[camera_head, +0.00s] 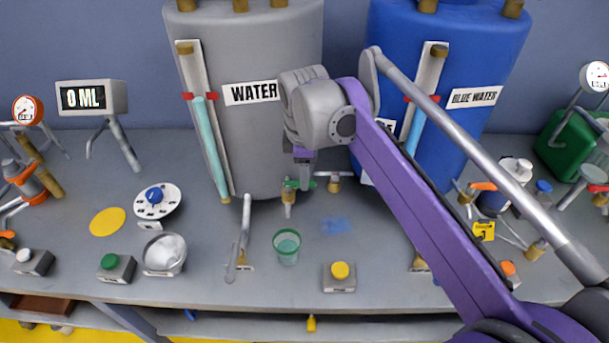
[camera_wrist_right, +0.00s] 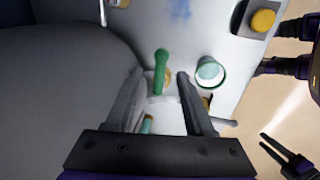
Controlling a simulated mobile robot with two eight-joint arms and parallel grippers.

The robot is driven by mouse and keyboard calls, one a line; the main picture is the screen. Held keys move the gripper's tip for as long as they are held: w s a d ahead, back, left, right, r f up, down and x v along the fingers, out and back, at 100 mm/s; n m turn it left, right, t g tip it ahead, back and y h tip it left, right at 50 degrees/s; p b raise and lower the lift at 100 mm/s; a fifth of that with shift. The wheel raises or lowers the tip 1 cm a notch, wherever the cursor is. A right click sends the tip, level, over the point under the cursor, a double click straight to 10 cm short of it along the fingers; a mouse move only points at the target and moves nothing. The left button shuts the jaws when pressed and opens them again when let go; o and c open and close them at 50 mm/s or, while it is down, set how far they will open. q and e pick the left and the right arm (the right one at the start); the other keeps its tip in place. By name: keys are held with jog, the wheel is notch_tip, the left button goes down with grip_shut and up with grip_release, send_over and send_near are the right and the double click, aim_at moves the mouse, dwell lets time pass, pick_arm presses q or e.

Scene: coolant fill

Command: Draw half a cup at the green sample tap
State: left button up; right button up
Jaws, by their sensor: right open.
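The green sample tap (camera_head: 291,185) sits low on the front of the grey WATER tank; its green handle (camera_wrist_right: 161,70) shows in the wrist view. My right gripper (camera_head: 305,172) is at the tap. In the wrist view its fingers (camera_wrist_right: 160,90) are open, one on each side of the handle, with no clear grip on it. A clear greenish cup (camera_head: 287,246) stands upright on the bench in front of the tap, apart from the gripper; it also shows in the wrist view (camera_wrist_right: 210,72). A dark two-pronged shape (camera_wrist_right: 285,155) at the wrist view's lower right looks like my left gripper; its jaw state is unclear.
The grey WATER tank (camera_head: 245,130) and the BLUE WATER tank (camera_head: 440,70) stand behind. A yellow button (camera_head: 340,271) is right of the cup, and a metal lever (camera_head: 241,235) is left. A display (camera_head: 85,98) reads 0 ML. My right arm crosses in front of the blue tank.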

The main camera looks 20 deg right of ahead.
notch_tip(320, 180, up, 8)
jog(key=s+p, duration=0.1)
jog(key=shift+s+a, duration=0.2)
jog(key=shift+a, duration=0.15)
jog(key=shift+f, duration=0.1)
jog(key=s+a+f+m+t+p, duration=0.1)
jog(key=s+a+f+m+p, duration=0.1)
jog(key=s+f+m, duration=0.4)
jog(key=s+a+f+m+t+y+p, duration=0.1)
jog(key=s+a+f+m+t+p, duration=0.1)
jog(key=s+f+m+p, duration=0.2)
jog(key=s+f+m, duration=0.3)
jog(key=s+f, duration=0.5)
jog(key=shift+s+f+p, duration=0.25)
jog(key=shift+s+p, duration=0.05)
jog(key=shift+s, duration=0.1)
